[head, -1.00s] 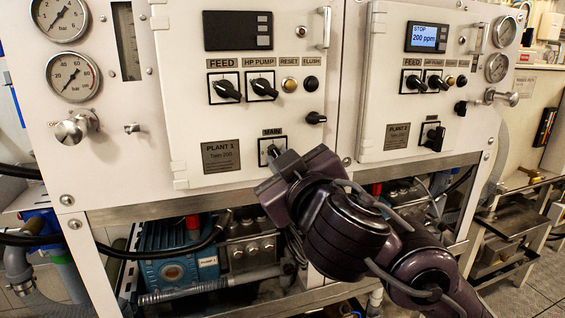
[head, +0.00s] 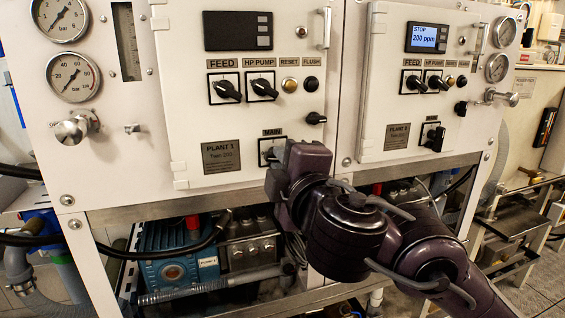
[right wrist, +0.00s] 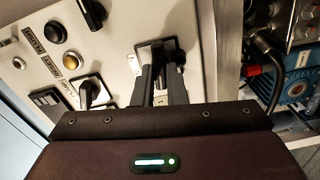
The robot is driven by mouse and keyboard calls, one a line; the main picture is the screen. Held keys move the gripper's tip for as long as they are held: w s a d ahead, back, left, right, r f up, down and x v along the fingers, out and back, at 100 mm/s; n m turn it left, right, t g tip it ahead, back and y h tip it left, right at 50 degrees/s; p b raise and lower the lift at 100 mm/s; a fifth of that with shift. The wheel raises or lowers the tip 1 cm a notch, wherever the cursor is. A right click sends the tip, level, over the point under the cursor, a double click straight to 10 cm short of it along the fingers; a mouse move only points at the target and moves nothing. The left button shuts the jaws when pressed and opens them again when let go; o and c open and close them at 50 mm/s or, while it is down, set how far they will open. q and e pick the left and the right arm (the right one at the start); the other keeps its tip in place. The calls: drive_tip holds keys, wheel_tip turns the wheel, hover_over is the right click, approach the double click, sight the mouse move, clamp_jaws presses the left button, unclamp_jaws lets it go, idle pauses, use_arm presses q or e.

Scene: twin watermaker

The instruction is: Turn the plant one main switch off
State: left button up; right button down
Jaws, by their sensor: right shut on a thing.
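The plant one main switch (head: 265,146) is under the MAIN label on the PLANT 1 panel (head: 190,130). My right gripper (head: 273,153) is at the switch and hides most of it in the head view. In the right wrist view the two fingers of my right gripper (right wrist: 160,78) stand on either side of the black switch handle (right wrist: 158,54) and are shut on it. The exact angle of the handle is hard to tell. The plant one display (head: 228,31) is dark. My left gripper is not in view.
The FEED knob (head: 227,89), HP PUMP knob (head: 262,86) and another black knob (head: 316,118) stick out above the switch. The PLANT 2 panel (head: 385,100) is to the right, its display (head: 427,38) reading STOP 200 ppm. Pump machinery (head: 175,265) lies below.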

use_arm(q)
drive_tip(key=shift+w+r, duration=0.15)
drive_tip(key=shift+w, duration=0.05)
use_arm(e)
drive_tip(key=shift+n, duration=0.9)
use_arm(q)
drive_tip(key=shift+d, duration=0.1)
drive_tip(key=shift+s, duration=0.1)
use_arm(e)
drive_tip(key=c, duration=1.5)
unclamp_jaws()
drive_tip(key=shift+o, duration=0.2)
